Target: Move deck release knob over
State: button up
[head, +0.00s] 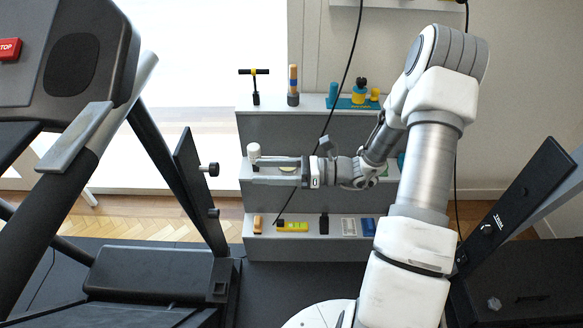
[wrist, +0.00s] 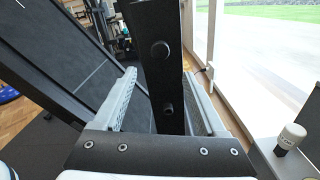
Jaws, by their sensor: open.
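Two dark round knobs stick out from the treadmill's black upright plate (head: 190,175). The upper knob (head: 211,169) stands out on a pale stem; the lower knob (head: 213,213) sits closer to the plate. In the wrist view the upper knob (wrist: 160,49) and lower knob (wrist: 167,108) face me. I cannot tell by label which is the deck release knob. My gripper (head: 253,171) is open and empty, pointing left at the plate, to the right of the upper knob and apart from it. In the wrist view its fingers (wrist: 160,76) frame the plate.
A black cable (head: 341,90) hangs there. The treadmill console (head: 75,50) is at left. A window is behind.

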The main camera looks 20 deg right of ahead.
jog(key=v, duration=0.6)
dwell(0.3)
jog(key=s+a+r+n+g+h+p, duration=0.3)
jog(key=s+a+r+n+g+h, duration=0.15)
jog(key=r+n, duration=0.25)
jog(key=s+a+r+n+g+h+p, duration=0.3)
jog(key=s+r+n+h+p, duration=0.1)
jog(key=s+r+n, duration=0.25)
jog(key=s+d+r+n+t+h+p, duration=0.1)
jog(key=s+r+n+t+h+p, duration=0.1)
jog(key=r, duration=0.6)
jog(key=s+d+r+n+t+h+p, duration=0.2)
jog(key=s+r+n+t+h, duration=0.3)
jog(key=r+n, duration=0.4)
jog(key=shift+d+r+h+p, duration=0.3)
jog(key=shift+h+p, duration=0.35)
jog(key=shift+h, duration=0.1)
